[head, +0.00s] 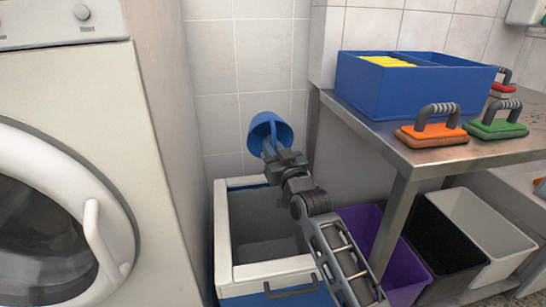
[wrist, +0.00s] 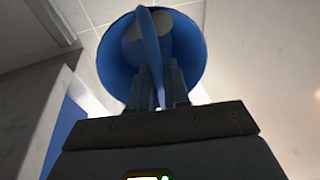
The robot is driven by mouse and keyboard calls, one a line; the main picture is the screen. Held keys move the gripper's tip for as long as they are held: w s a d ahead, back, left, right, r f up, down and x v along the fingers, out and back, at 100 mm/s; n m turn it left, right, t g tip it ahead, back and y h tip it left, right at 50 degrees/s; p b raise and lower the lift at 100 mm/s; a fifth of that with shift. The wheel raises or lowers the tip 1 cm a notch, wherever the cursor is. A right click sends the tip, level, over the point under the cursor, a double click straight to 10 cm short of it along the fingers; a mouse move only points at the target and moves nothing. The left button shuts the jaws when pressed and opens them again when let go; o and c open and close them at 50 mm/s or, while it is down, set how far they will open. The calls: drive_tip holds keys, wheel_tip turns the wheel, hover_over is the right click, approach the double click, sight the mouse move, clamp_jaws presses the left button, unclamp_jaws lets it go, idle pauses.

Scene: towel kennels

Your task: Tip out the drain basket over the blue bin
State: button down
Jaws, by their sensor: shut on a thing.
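The drain basket (head: 259,132) is a blue round cup with a bar handle. My gripper (head: 277,151) is shut on its handle and holds it above the back part of the blue bin. The basket is tilted, its mouth turned toward my gripper. In the wrist view I look into the blue basket (wrist: 117,62), with my gripper's fingers (wrist: 158,88) on either side of the handle. A greyish patch shows inside; I cannot tell whether it is contents or the bottom. The blue bin (head: 270,299) has a white rim and stands open below; its visible inside is grey.
A washing machine (head: 75,130) stands close on the left. A metal table (head: 400,155) on the right carries a blue divided box (head: 400,95) and several handled brushes. Purple (head: 405,270), black (head: 445,250) and light grey (head: 485,225) bins stand beneath it.

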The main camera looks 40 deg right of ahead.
drive_tip(key=shift+d+f+n+t+h+b, duration=0.15)
drive_tip(key=shift+t+b, duration=0.45)
drive_tip(key=shift+b, duration=2.15)
drive_tip(key=shift+a+f+n+t+h+b, duration=0.15)
drive_tip(key=shift+t+b, duration=0.45)
drive_tip(key=shift+b, duration=2.2)
drive_tip(key=shift+d+f+n+t+b, duration=0.1)
drive_tip(key=shift+f+t+b, duration=0.35)
drive_tip(key=shift+b, duration=2.3)
drive_tip(key=shift+r+t, duration=0.25)
drive_tip(key=shift+r, duration=0.1)
drive_tip(key=shift+r, duration=0.1)
wheel_tip(320, 180, up, 3)
drive_tip(key=shift+r+p, duration=0.1)
drive_tip(key=shift+p, duration=0.95)
wheel_tip(320, 180, down, 4)
drive_tip(key=b, duration=0.3)
drive_tip(key=shift+r, duration=0.1)
drive_tip(key=shift+b, duration=0.65)
drive_tip(key=shift+t+b, duration=0.3)
drive_tip(key=shift+b, duration=0.15)
